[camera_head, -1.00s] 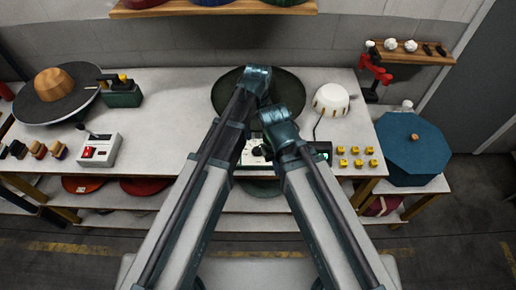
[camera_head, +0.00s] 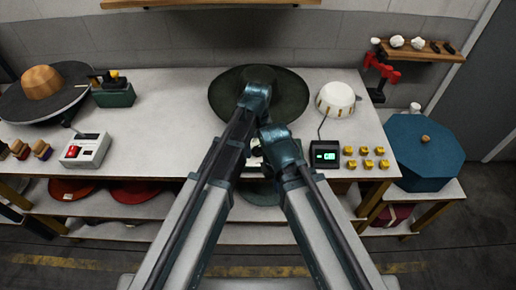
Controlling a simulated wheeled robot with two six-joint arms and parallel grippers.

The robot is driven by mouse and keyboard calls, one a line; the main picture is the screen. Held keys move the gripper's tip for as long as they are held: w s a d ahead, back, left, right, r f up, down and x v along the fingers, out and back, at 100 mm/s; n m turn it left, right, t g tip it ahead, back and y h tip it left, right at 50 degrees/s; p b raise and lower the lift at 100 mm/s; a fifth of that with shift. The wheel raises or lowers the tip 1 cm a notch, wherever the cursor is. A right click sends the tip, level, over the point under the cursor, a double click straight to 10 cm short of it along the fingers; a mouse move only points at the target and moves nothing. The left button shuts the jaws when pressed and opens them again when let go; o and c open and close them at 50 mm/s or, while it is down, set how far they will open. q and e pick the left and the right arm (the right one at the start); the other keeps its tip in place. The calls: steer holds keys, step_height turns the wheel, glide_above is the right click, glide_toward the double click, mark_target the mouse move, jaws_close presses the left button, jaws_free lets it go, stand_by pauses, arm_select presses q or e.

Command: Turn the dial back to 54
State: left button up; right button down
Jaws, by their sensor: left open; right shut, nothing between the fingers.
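The dial (camera_head: 256,151) is a small dark knob on a pale plate at the front middle of the table, mostly hidden behind my arms; its number cannot be read. A dark box with a lit green display (camera_head: 325,155) stands right of it; its digits are too small to read. My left gripper (camera_head: 257,92) is over the dark green hat, open, its fingers mostly hidden by its wrist. My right gripper (camera_head: 279,138) is just right of the dial, shut and empty, its fingers hidden too. I cannot tell whether it touches the dial.
A wide dark green hat (camera_head: 290,95) lies behind the grippers. A white dome (camera_head: 336,98) is cabled to the display box. Several yellow blocks (camera_head: 366,151) lie to its right. A grey switch box (camera_head: 86,150) stands at left. A blue octagonal box (camera_head: 425,150) is far right.

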arm_select(q)
steer(key=c, duration=1.4)
steer(key=shift+o, duration=0.2)
